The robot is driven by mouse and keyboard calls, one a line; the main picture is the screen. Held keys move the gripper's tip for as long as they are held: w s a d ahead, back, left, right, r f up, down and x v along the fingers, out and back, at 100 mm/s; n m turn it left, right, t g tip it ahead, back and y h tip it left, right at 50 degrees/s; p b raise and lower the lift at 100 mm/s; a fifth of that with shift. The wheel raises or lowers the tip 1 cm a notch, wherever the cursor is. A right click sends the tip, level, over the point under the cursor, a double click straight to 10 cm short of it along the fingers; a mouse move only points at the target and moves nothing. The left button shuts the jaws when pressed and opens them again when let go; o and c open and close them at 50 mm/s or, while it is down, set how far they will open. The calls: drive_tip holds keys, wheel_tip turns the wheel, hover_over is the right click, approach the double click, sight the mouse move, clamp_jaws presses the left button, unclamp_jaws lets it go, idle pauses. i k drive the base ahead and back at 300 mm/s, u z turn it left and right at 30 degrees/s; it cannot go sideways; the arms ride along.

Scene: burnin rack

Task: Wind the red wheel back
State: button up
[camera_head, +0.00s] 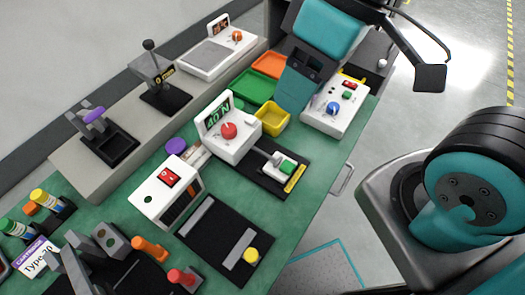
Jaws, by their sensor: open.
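The red wheel (229,131) is a round red knob on the sloped front of a white unit (240,148), below a green-lit display reading about 40 N. The unit stands mid-bench, with a small arm reaching right to a green block (286,167) on a black plate. My gripper (294,92), with teal parts, hangs above and right of the wheel, clearly apart from it, over the area of the yellow bin. It is open. Its fingertips are not clearly shown, and I see nothing held.
A yellow bin (272,119) and green tray (254,87) stand behind the wheel unit. A white box with a blue knob (333,108) is to the right. A white box with a red switch (168,178) and a purple disc (176,146) stand left. Green bench shows between them.

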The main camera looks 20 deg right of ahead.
sight(229, 131)
drive_tip(key=k, duration=0.5)
drive_tip(key=z, duration=1.1)
drive_tip(key=i, duration=0.7)
drive_tip(key=u, duration=1.5)
